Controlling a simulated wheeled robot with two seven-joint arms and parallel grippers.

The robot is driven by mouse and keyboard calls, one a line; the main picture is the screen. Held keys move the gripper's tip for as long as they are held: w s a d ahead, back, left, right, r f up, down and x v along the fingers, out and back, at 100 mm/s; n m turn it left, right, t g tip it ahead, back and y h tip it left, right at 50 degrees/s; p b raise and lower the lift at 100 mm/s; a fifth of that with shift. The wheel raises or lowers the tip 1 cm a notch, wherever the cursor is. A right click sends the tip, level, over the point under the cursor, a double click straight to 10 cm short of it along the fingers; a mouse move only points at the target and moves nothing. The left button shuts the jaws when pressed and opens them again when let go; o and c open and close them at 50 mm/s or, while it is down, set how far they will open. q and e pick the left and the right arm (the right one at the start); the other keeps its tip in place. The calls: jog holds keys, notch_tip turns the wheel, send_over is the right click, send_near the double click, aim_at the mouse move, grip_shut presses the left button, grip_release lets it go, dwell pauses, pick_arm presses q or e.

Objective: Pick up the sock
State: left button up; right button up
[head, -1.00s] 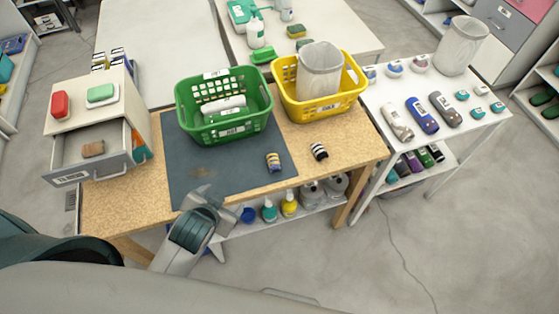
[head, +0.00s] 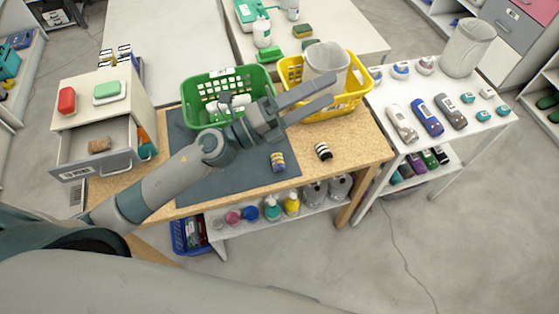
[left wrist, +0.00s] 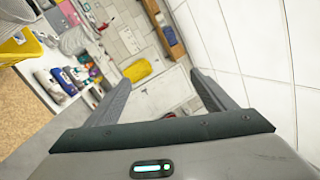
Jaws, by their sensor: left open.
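Two small striped rolls that look like rolled socks lie on the wooden table. One, blue and yellow (head: 278,161), is at the right edge of the dark mat. The other, black and white (head: 323,151), is on bare wood to its right. My left gripper (head: 333,89) is raised in front of the yellow basket, above and beyond both rolls. Its fingers are apart with nothing between them, as the left wrist view also shows. Neither roll can be made out in that view. My right gripper is not in view.
A green basket (head: 188,106) and a yellow basket (head: 350,101) stand at the table's back. A drawer unit with an open drawer (head: 95,163) is at the left. A white table (head: 455,135) with several rolled items is at the right. The mat's front is clear apart from my arm.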

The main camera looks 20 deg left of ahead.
pick_arm(q)
jog(key=s+d+f+m+g+y, duration=0.1)
jog(key=s+f+m+g+y, duration=0.25)
jog(key=f+m+g, duration=0.8)
jog(key=w+a+f+m+y, duration=0.2)
jog(key=a+f+y, duration=0.1)
jog(key=a, duration=0.6)
jog(key=w+a+f+m+y, duration=0.2)
jog(key=a+y, duration=0.4)
jog(key=a, duration=0.3)
notch_tip(320, 180, down, 3)
jog(key=shift+r+m, duration=0.2)
jog(key=shift+m, duration=0.25)
jog(key=shift+w+d+f, duration=0.1)
jog(key=b, duration=0.5)
send_over(276, 161)
jog(key=a, duration=0.2)
jog(key=f, duration=1.1)
jog(key=shift+s, duration=0.4)
jog(key=shift+f, duration=0.15)
